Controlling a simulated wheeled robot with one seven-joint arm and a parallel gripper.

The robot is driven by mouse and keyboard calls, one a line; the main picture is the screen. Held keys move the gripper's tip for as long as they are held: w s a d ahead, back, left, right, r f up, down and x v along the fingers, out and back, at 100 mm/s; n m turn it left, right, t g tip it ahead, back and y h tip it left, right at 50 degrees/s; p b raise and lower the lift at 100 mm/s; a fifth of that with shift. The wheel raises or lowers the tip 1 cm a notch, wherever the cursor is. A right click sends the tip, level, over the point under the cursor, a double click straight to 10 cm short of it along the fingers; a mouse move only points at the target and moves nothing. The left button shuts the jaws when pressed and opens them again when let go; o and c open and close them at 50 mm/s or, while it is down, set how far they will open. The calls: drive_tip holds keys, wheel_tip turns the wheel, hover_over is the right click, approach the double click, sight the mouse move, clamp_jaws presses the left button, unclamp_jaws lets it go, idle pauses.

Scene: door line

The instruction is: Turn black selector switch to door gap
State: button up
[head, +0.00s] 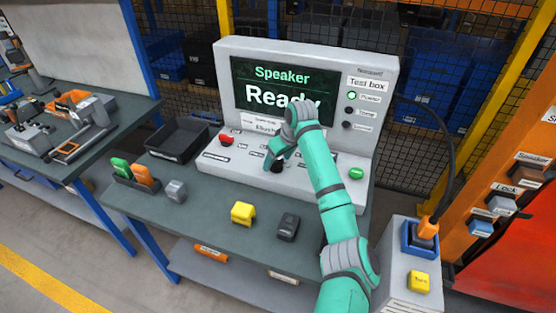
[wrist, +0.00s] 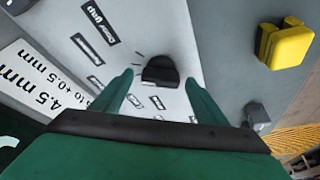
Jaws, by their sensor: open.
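The black selector switch (wrist: 160,72) is a dark knob on the white panel, with labels set around it. One label beside it in the wrist view reads "Door gap" (wrist: 97,14). In the head view the switch (head: 277,167) shows on the sloping front of the test box, just below my gripper (head: 282,153). My gripper (wrist: 161,88) is open, with one green finger on either side of the switch in the wrist view. I cannot tell whether the fingers touch it. The test box screen (head: 277,84) reads "Speaker" and "Ready", partly hidden by my arm.
A red button (head: 227,140) and a green button (head: 356,173) sit on the same panel. A yellow block (head: 243,213) and a dark grey block (head: 288,226) stand on the bench in front. A black tray (head: 178,139) is at left.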

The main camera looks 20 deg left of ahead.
drive_tip(key=c, duration=1.1)
drive_tip(key=shift+o, duration=0.2)
drive_tip(key=shift+a, duration=0.1)
drive_tip(key=shift+m, duration=0.3)
drive_tip(key=m+t, duration=0.1)
drive_tip(key=m, duration=0.1)
drive_tip(key=shift+s+a+m+h, duration=0.1)
drive_tip(key=shift+m+h, duration=0.2)
drive_tip(key=shift+h, duration=0.1)
drive_tip(key=shift+m+t+h, duration=0.3)
drive_tip(key=shift+m+h, duration=0.1)
drive_tip(key=shift+m, duration=1)
drive_tip(key=o, duration=1.1)
drive_tip(key=shift+c, duration=0.2)
